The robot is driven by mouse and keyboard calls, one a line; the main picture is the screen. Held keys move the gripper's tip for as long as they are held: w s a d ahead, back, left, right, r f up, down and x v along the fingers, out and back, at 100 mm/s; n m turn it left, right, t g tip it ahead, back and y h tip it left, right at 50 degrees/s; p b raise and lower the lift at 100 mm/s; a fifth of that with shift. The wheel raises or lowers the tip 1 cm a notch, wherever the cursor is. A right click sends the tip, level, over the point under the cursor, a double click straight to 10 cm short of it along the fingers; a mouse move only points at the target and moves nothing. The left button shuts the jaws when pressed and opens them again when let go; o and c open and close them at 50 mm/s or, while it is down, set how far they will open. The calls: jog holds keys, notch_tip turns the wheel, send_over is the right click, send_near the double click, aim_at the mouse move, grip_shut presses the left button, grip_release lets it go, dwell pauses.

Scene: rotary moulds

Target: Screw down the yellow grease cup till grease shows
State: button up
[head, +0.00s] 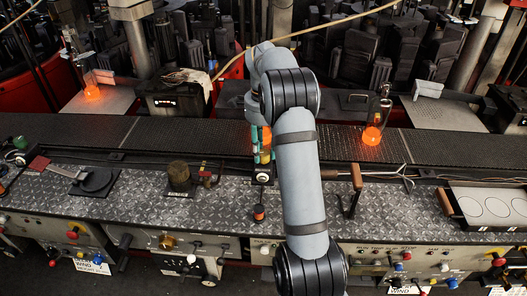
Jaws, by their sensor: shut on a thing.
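My gripper (262,157) points down over the front edge of the dark conveyor, just left of my forearm. Its fingers look closed on a small yellow piece, which I take to be the yellow grease cup (265,156). The cup is mostly hidden by the fingers, and no grease can be made out at this size. A dark fitting with a pale round spot (262,178) stands directly below the fingertips.
Glowing orange glass pieces stand at the left (92,92) and right (372,135). On the tread-plate ledge are a brown cylinder (179,175), a small red-topped fitting (206,175), a dark red-banded knob (259,213) and wooden-handled tools (356,178). Dark machinery fills the back.

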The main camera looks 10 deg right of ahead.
aim_at(264, 152)
jog(key=shift+r+m, duration=0.1)
jog(key=shift+m, duration=0.4)
jog(key=o, duration=1.1)
jog(key=shift+o, duration=0.2)
notch_tip(264, 152, up, 12)
dwell(0.5)
